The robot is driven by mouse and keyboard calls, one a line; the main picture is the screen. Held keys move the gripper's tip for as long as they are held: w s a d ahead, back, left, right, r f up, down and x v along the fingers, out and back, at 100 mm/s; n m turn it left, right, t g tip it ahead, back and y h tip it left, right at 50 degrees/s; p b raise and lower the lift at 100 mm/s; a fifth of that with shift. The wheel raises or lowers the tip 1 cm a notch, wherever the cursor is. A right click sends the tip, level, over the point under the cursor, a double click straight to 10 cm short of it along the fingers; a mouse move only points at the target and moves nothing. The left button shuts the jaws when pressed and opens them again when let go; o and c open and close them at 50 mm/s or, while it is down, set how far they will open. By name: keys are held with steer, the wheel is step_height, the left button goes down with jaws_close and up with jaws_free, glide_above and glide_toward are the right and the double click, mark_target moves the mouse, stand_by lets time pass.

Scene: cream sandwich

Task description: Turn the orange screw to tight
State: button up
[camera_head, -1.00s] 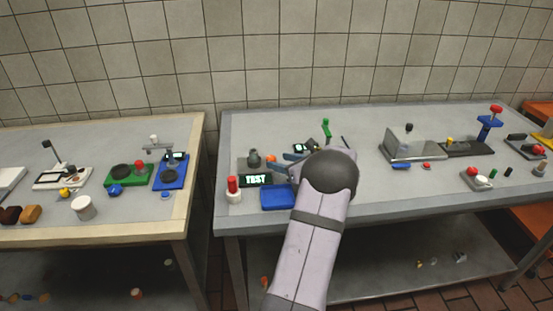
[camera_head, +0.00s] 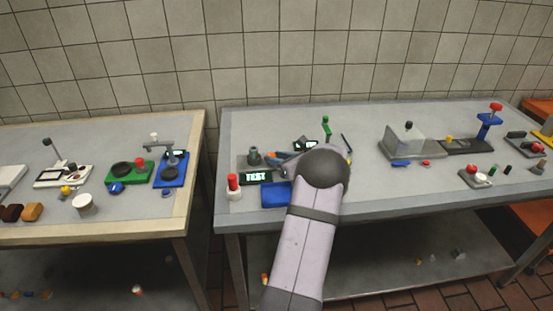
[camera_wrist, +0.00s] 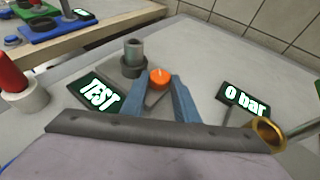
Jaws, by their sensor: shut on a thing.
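The orange screw (camera_wrist: 159,77) shows in the wrist view as a round orange knob with a small pale mark on top. It sits beside a dark grey cylinder fitting (camera_wrist: 133,58). My gripper (camera_wrist: 159,85) has its two blue fingers closed in on the screw from either side, and it is shut on it. In the head view my gripper (camera_head: 275,158) reaches left over the grey table, and the screw is mostly hidden by the fingers there. A display (camera_wrist: 100,97) reads "TEST" and another display (camera_wrist: 243,103) reads "0 bar".
A red-topped white cylinder (camera_head: 233,185) stands at the left front, beside a blue tray (camera_head: 270,197). A green part (camera_head: 326,126) stands behind my wrist. A brass ring (camera_wrist: 267,133) is close on the right in the wrist view. The table's middle is mostly clear.

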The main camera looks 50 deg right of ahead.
steer(key=shift+f+b, duration=0.15)
steer(key=shift+b, duration=0.3)
steer(key=h+b, duration=0.1)
steer(key=b, duration=0.1)
steer(key=m+b, duration=0.1)
steer(key=shift+w+a+m+h+b, duration=0.1)
steer(key=shift+a+m+h+b, duration=0.1)
steer(key=shift+m+h+b, duration=0.15)
steer(key=m+h+b, duration=0.1)
steer(key=b, duration=0.2)
steer(key=shift+a+g, duration=0.15)
steer(key=shift+g, duration=0.25)
steer(key=shift+r+h, duration=0.2)
steer(key=shift+h, duration=0.05)
steer(key=shift+r, duration=0.1)
steer(key=o, duration=1.1)
steer(key=shift+c, duration=0.2)
steer(key=shift+a, duration=0.1)
